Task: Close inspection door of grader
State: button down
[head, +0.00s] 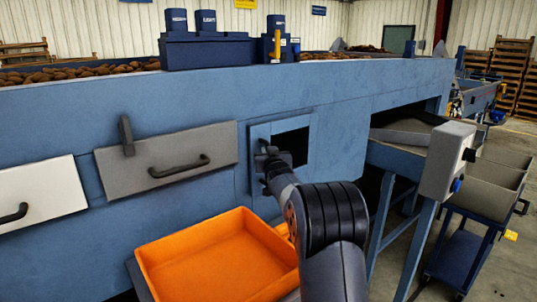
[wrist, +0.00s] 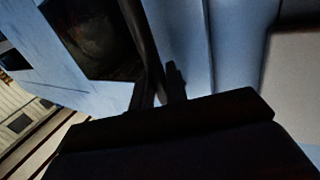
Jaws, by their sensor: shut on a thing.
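The grader (head: 345,90) is a long blue machine across the head view. A small blue inspection door (head: 259,132) with a raised border sits on its side, beside a square dark opening (head: 293,148). The opening also shows at the upper left in the wrist view (wrist: 100,35). My gripper (head: 266,162) is at the left side of the opening. In the wrist view my gripper (wrist: 162,92) is shut on a dark bar-like handle (wrist: 147,35). My gripper and arm hide part of the door and handle in the head view.
A grey hatch (head: 200,153) with a black handle and a pale hatch (head: 45,190) are to the left. An orange bin (head: 215,220) stands below my gripper. A grey control box (head: 445,160) and a blue cart (head: 465,255) are at the right.

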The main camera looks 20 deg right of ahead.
jog(key=shift+a+r, duration=0.1)
jog(key=shift+r, duration=0.15)
jog(key=c, duration=1.6)
grip_release()
jog(key=shift+w+a+f, duration=0.1)
jog(key=shift+w+f, duration=0.05)
jog(key=shift+w, duration=0.1)
jog(key=shift+o, duration=0.6)
jog(key=shift+f, duration=0.15)
jog(key=shift+s, duration=0.2)
jog(key=s+a+b, duration=0.1)
jog(key=s+b, duration=0.2)
jog(key=s, duration=0.7)
jog(key=shift+s, duration=0.25)
jog(key=shift+w, duration=0.1)
jog(key=w+d+p, duration=0.1)
jog(key=w+p, duration=0.2)
jog(key=w, duration=0.7)
jog(key=shift+w, duration=0.25)
